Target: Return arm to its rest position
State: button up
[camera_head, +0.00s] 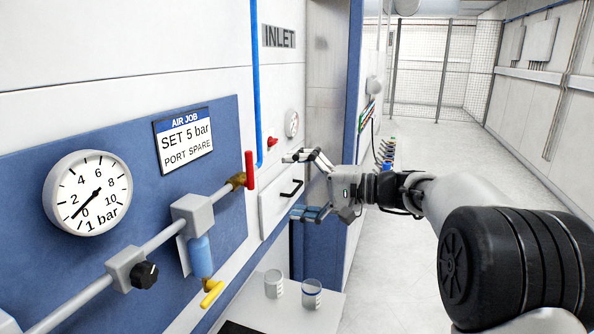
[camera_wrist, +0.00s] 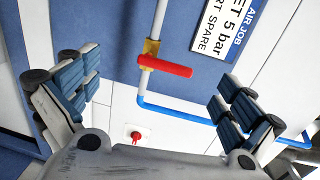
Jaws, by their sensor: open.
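My gripper (camera_head: 298,184) is open and empty in the head view, held out in front of the wall beside the pipe panel. In the wrist view its two blue-padded fingers (camera_wrist: 152,98) stand wide apart with nothing between them. A red valve handle (camera_head: 250,168) stands upright at the end of the pipe, left of my gripper and apart from it. The red handle also shows in the wrist view (camera_wrist: 166,66), beyond the fingers. My arm (camera_head: 455,205) reaches in from the right.
A pressure gauge (camera_head: 87,199), a black knob (camera_head: 145,275) and a yellow handle (camera_head: 211,294) sit on the pipework at left. Two beakers (camera_head: 274,284) (camera_head: 312,294) stand on a white ledge (camera_head: 262,312) below. The floor (camera_head: 415,255) at right is clear.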

jog(key=s+f+n+g+h, duration=0.15)
jog(key=s+h, duration=0.35)
jog(key=s, duration=0.9)
jog(key=s+d+f+h, duration=0.3)
jog(key=s+d+f, duration=0.1)
jog(key=s, duration=0.4)
jog(key=s+d+f+n+h, duration=0.1)
jog(key=s+d+f+h, duration=0.3)
jog(key=s, duration=0.5)
jog(key=s+d+f+n+h, duration=0.1)
jog(key=s+d+f+h, duration=0.2)
jog(key=s+d+f, duration=0.3)
jog(key=s+d, duration=0.1)
jog(key=s, duration=0.1)
jog(key=shift+s+t+h, duration=0.3)
jog(key=shift+t+h, duration=0.05)
jog(key=shift+h, duration=0.05)
